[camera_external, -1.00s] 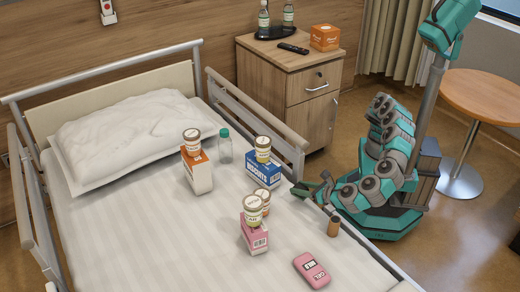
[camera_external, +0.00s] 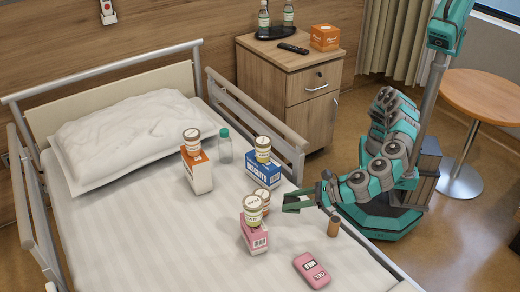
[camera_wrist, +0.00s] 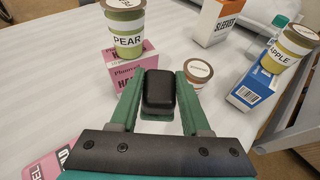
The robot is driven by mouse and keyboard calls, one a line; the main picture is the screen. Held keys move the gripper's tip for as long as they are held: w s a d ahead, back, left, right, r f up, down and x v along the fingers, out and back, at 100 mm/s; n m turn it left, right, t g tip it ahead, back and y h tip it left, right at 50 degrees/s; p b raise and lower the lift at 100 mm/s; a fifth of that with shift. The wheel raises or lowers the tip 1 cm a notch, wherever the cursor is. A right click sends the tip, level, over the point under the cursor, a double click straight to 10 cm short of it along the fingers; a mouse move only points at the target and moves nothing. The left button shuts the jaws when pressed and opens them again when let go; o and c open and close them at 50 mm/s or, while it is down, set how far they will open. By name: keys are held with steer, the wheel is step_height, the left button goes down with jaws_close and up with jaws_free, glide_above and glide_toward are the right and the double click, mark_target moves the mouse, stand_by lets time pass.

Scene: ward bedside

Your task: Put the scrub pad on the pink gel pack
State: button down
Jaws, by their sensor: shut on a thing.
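The scrub pad (camera_wrist: 158,93), black on top with a green underside, is held between the two green fingers of my gripper (camera_external: 299,200). In the wrist view it sits at the centre, a finger on each side. In the external view the pad is hard to tell from the green fingers. The pink gel pack (camera_external: 311,270) lies flat on the bed near its front edge, below my gripper in the picture and apart from it. In the wrist view only part of the gel pack (camera_wrist: 42,167) shows at the lower left edge.
A pink box (camera_external: 254,239) with a pear jar (camera_external: 252,210) on top stands left of my gripper, a small jar (camera_external: 264,197) behind it. A blue biscuit box (camera_external: 262,175) carries an apple jar (camera_wrist: 290,50). A brown cylinder (camera_external: 333,227) stands near the bed edge.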

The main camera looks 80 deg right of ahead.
steer(key=s+a+r+n+g+y, duration=0.1)
steer(key=s+a+n+y, duration=0.35)
steer(key=a, duration=0.45)
steer(key=n+g+y, duration=0.3)
steer(key=n+y, duration=0.1)
glide_above(314, 267)
steer(key=f, duration=0.3)
steer(key=f+b, duration=0.1)
steer(key=f, duration=0.2)
steer(key=f+b, duration=0.1)
steer(key=f, duration=0.2)
steer(key=shift+w+a+f, duration=0.2)
steer(key=shift+a+f, duration=0.05)
steer(key=shift+f, duration=0.15)
steer(key=shift+c, duration=1.8)
jaws_free()
steer(key=shift+f, duration=0.15)
steer(key=shift+s+d+r, duration=0.2)
steer(key=shift+r, duration=0.15)
steer(key=p+v, duration=0.2)
steer(key=v, duration=0.4)
steer(key=shift+s+p, duration=0.1)
steer(key=shift+p, duration=0.25)
steer(key=shift+s+d, duration=0.2)
steer(key=shift+d, duration=0.15)
